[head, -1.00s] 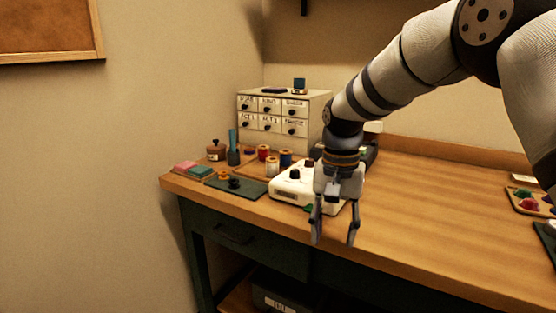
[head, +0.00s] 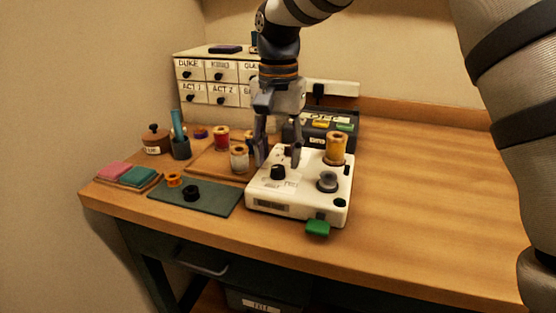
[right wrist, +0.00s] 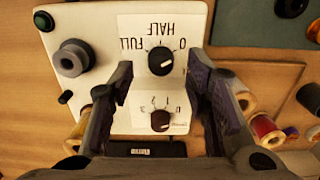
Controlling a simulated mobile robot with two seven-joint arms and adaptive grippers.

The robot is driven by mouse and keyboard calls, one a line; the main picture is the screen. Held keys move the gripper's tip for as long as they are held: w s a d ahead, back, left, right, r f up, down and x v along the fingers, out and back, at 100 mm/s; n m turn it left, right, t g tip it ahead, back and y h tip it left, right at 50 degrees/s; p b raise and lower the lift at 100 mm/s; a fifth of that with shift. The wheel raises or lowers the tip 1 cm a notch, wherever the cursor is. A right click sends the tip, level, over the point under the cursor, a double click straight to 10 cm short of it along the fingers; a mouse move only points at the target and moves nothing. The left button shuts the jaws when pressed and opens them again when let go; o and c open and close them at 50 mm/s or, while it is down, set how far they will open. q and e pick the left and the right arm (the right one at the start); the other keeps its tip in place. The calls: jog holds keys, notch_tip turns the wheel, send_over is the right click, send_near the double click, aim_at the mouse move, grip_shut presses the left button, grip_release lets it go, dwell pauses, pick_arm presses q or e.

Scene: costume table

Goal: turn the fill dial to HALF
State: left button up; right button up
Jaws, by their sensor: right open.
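The white winding machine (head: 262,197) stands on the table. My right gripper (head: 278,158) points down over the machine, open and empty. In the wrist view its fingers (right wrist: 161,68) appear on either side of the fill dial, apart from it; their height above it is unclear. My left gripper is not in view.
A second dial (right wrist: 160,120) sits behind the fill dial. A yellow spool (head: 337,148), a grey bobbin (head: 327,181) and a green tab (head: 318,228) are on the machine's right. Loose spools (head: 221,138) and a green mat (head: 220,200) lie left. The table's right is clear.

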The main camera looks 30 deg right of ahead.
aim_at(278, 172)
jog(key=shift+f, duration=1.15)
grip_shut()
jog(key=shift+n, duration=0.3)
jog(key=n, duration=1.1)
jog(key=shift+n, duration=0.3)
